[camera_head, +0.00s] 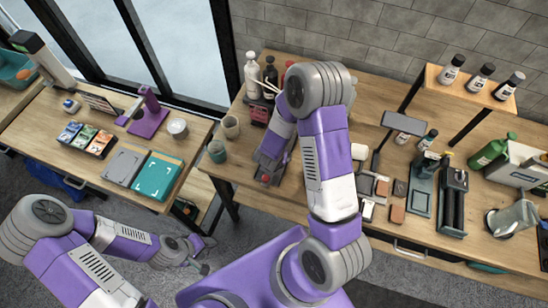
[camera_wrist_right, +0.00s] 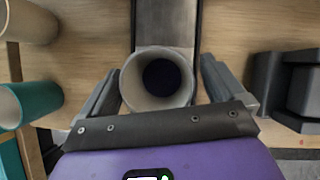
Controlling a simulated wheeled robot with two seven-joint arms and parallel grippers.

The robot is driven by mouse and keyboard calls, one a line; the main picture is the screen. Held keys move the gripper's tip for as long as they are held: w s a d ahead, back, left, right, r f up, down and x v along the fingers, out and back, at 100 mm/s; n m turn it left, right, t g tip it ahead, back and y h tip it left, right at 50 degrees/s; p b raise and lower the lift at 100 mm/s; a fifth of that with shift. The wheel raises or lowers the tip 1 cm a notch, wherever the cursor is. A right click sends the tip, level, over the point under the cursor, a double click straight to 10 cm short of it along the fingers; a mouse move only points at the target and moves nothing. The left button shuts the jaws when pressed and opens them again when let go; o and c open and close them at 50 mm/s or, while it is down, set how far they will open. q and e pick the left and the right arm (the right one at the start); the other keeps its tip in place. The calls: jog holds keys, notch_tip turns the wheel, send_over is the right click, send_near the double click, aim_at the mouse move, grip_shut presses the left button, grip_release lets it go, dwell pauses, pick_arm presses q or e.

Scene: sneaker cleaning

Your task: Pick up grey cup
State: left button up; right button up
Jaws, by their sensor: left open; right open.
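The grey cup (camera_wrist_right: 130,82) stands between the two fingers of my right gripper (camera_wrist_right: 161,72) in the right wrist view, its round mouth facing the camera and its inside dark. A finger lies on each side, open; I cannot tell whether either touches it. In the head view my right arm hides this spot, and I cannot make out the cup there. My left gripper (camera_head: 205,256) is open and empty, low over the floor in front of the tables.
A beige cup (camera_head: 231,126) and a teal cup (camera_head: 217,151) stand left of my right gripper; they also show in the right wrist view. Bottles (camera_head: 252,72) stand behind. Tools and blocks crowd the table's right side. A small shelf (camera_head: 473,90) stands at back right.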

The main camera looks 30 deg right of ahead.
jog(key=shift+w, duration=0.15)
jog(key=shift+c, duration=0.9)
jog(key=c, duration=0.9)
